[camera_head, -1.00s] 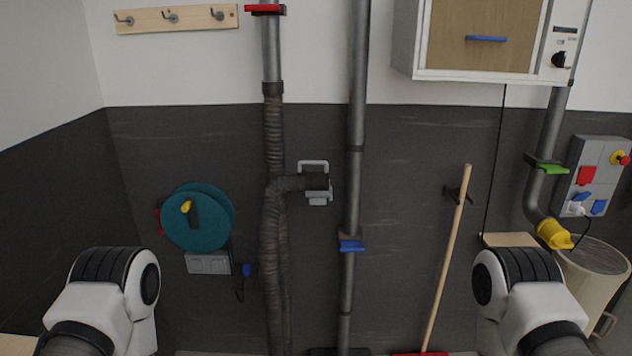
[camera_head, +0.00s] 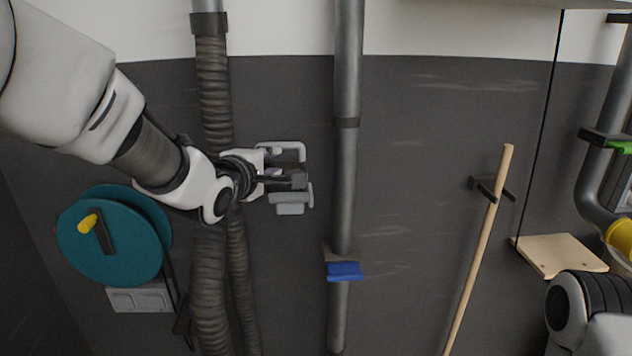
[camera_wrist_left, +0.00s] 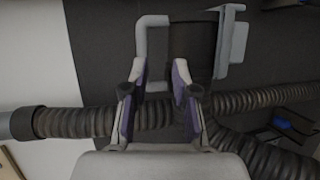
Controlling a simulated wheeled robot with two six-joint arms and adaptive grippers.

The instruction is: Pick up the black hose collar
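The black hose collar (camera_wrist_left: 192,48) is a dark cylinder seated in a grey wall holder (camera_wrist_left: 233,45) in the left wrist view. My left gripper (camera_wrist_left: 157,80) is open in front of it. One finger overlaps the collar's face and the other is left of it, beside the holder's grey loop. In the head view the holder (camera_head: 291,197) shows on the wall, and my left gripper (camera_head: 284,180) reaches it from the left, hiding most of the collar. The ribbed hose (camera_wrist_left: 90,122) runs behind the fingers. My right gripper is out of view.
A teal hose reel (camera_head: 105,250) hangs at lower left. A metal pipe (camera_head: 346,150) with a blue lever (camera_head: 345,271) stands right of the holder. A wooden broom handle (camera_head: 480,245) leans further right. The wall between pipe and handle is clear.

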